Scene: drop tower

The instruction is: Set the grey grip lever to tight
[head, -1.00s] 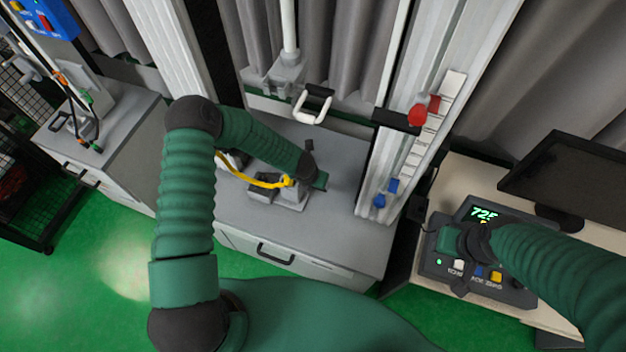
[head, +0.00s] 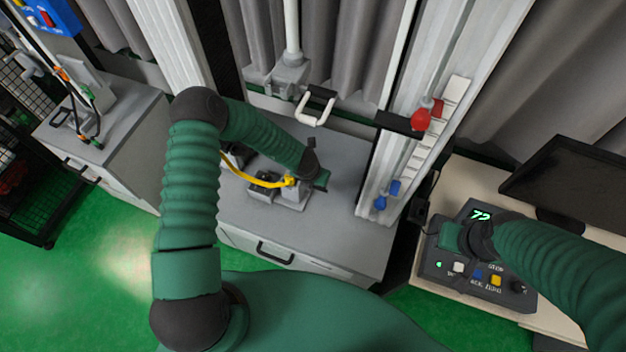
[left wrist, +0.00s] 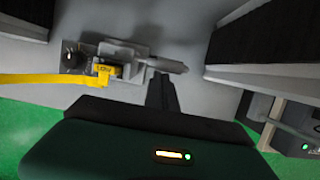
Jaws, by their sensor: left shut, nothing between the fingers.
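In the left wrist view a grey fixture (left wrist: 112,52) sits on the cabinet top, with a yellow tag marked LOW on it. A grey bar (left wrist: 165,65), which looks like the grip lever, sticks out from its right side. My left gripper (left wrist: 160,88) is shut and empty, its dark tip at or very near this bar; I cannot tell if they touch. In the head view the left gripper (head: 321,181) is just right of the fixture (head: 264,190) and hides the lever. My right gripper (head: 448,238) is over the control box; its fingers are not clear.
The control box (head: 510,291) with coloured buttons and a lit display stands on the right bench. The tower's right column (head: 385,165) carries red and blue parts. A white handle (head: 312,117) hangs above the cabinet (head: 235,218). A yellow cable (head: 238,175) runs to the fixture.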

